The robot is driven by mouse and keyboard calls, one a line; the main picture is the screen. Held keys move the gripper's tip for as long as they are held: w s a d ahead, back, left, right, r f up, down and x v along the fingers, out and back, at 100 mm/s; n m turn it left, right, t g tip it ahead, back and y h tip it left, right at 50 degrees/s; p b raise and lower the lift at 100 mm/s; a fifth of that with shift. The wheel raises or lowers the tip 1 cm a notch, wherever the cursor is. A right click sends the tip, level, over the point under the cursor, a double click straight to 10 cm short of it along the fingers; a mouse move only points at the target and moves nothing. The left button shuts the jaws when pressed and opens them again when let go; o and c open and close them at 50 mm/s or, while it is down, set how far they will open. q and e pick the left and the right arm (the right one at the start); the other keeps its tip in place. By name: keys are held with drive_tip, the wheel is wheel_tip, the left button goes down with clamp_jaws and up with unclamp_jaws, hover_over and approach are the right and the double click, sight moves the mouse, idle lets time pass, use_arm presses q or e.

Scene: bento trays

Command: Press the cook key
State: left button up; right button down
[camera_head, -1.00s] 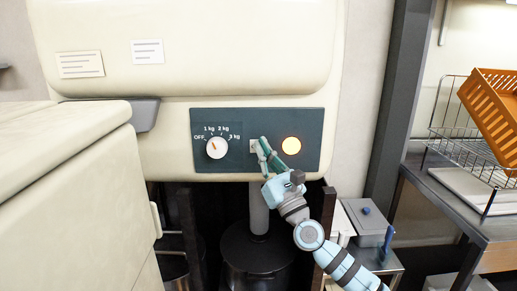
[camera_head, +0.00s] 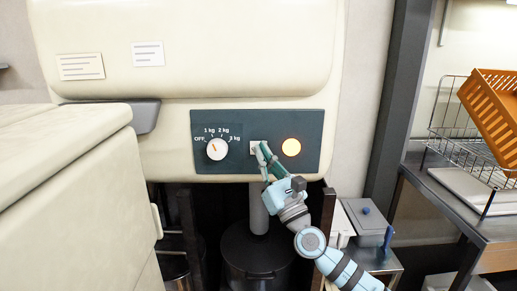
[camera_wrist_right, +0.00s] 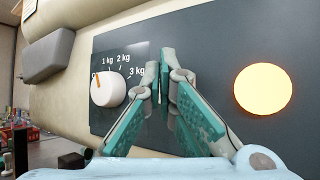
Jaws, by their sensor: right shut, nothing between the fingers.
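A dark panel (camera_head: 240,166) on the cream machine carries a small pale square key (camera_head: 254,145), between a white dial (camera_head: 216,149) and a round glowing lamp (camera_head: 291,147). My right gripper (camera_head: 262,146) is shut and empty, its teal fingertips in front of the key and covering part of it. I cannot tell whether the tips touch it. In the right wrist view the shut fingertips (camera_wrist_right: 164,66) stand against the panel between the dial (camera_wrist_right: 108,89) and the lit lamp (camera_wrist_right: 263,89), and the key is hidden behind them. My left gripper is not in view.
A cream lidded body (camera_head: 70,190) fills the left front. A dark pot (camera_head: 258,255) stands below the panel. At the right, a steel table (camera_head: 480,222) holds a wire rack (camera_head: 452,147) and an orange basket (camera_head: 492,112). A grey bin (camera_head: 366,222) stands beside my right arm.

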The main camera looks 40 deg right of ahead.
drive_tip(key=s+a+p, duration=0.1)
drive_tip(key=s, duration=0.1)
drive_tip(key=s+a+p, duration=0.1)
drive_tip(key=s+a, duration=0.1)
idle(0.3)
idle(0.6)
